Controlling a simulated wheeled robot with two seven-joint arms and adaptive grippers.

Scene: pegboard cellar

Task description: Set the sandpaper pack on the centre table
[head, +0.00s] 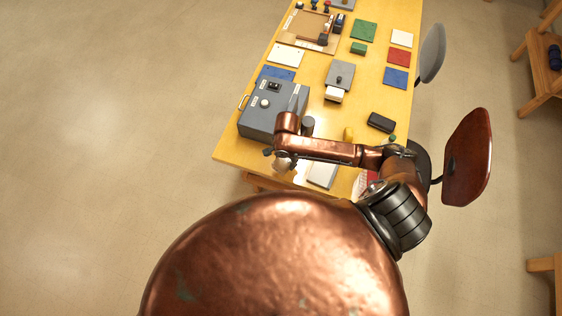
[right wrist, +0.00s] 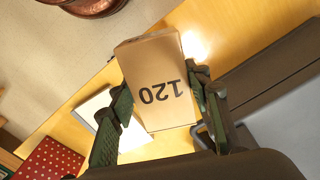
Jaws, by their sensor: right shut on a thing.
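The sandpaper pack (right wrist: 155,65) is a brown box marked 120. In the right wrist view it sits between the two fingers of my right gripper (right wrist: 160,92), which is shut on it. The yellow centre table (right wrist: 75,130) shows beneath and around the pack; I cannot tell the exact height between them. In the head view my right gripper (head: 283,160) is near the table's (head: 232,150) front edge, beside the grey box, and the pack is mostly hidden there. My left gripper is not in view.
A grey box (head: 256,120) with a handle stands on the front left of the table. A white pad (head: 322,174), a black case (head: 381,122) and a yellow item (head: 348,133) lie nearby. A red dotted item (right wrist: 48,160) is at the side. A brown chair (head: 467,157) stands right.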

